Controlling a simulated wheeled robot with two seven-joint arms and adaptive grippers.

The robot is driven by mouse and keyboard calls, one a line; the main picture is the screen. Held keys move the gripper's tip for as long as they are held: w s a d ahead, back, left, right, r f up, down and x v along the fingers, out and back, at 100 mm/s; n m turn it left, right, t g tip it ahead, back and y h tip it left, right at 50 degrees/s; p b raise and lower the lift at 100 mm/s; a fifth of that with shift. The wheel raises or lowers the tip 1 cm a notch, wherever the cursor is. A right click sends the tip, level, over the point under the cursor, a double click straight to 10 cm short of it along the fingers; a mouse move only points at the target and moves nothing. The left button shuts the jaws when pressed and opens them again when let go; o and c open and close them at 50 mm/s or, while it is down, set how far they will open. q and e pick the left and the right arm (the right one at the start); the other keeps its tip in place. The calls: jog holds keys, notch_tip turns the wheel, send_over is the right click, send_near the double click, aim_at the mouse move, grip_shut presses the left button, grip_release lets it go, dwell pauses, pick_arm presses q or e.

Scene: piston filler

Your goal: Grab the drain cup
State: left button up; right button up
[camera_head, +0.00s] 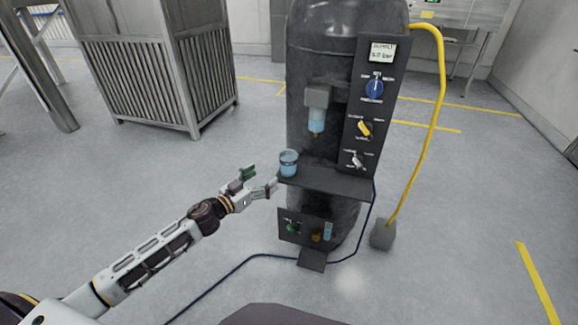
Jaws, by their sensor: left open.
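A small clear bluish cup (288,163), which I take for the drain cup, stands upright near the left edge of a dark shelf (335,183) on the piston filler (320,55). A filler nozzle with a blue transparent section (316,120) hangs above the shelf, to the right of the cup. My left gripper (264,180) is open and empty, just left of the shelf edge and a little below the cup. It appears apart from the cup. My right gripper does not show.
A control panel (371,105) with knobs stands right of the nozzle. A lower panel (305,229) holds small fittings. A yellow hose (437,110) runs down to a grey block (383,234). A slatted metal cabinet (150,75) stands back left. The floor left of the filler is mostly clear.

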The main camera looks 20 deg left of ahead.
aim_at(282, 163)
pick_arm(q)
jog(key=shift+w, duration=0.2)
jog(key=shift+x, duration=4.1)
jog(key=shift+w+d, duration=0.2)
jog(key=shift+w, duration=0.2)
jog(key=shift+x, duration=0.8)
jog(key=shift+w+d+f, duration=0.15)
jog(key=shift+w+d, duration=0.05)
jog(key=shift+w, duration=0.4)
jog(key=shift+w+d, duration=0.3)
jog(key=shift+w, duration=0.35)
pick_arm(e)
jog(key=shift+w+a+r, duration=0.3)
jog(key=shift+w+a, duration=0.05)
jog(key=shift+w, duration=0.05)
pick_arm(q)
jog(key=shift+c, duration=0.4)
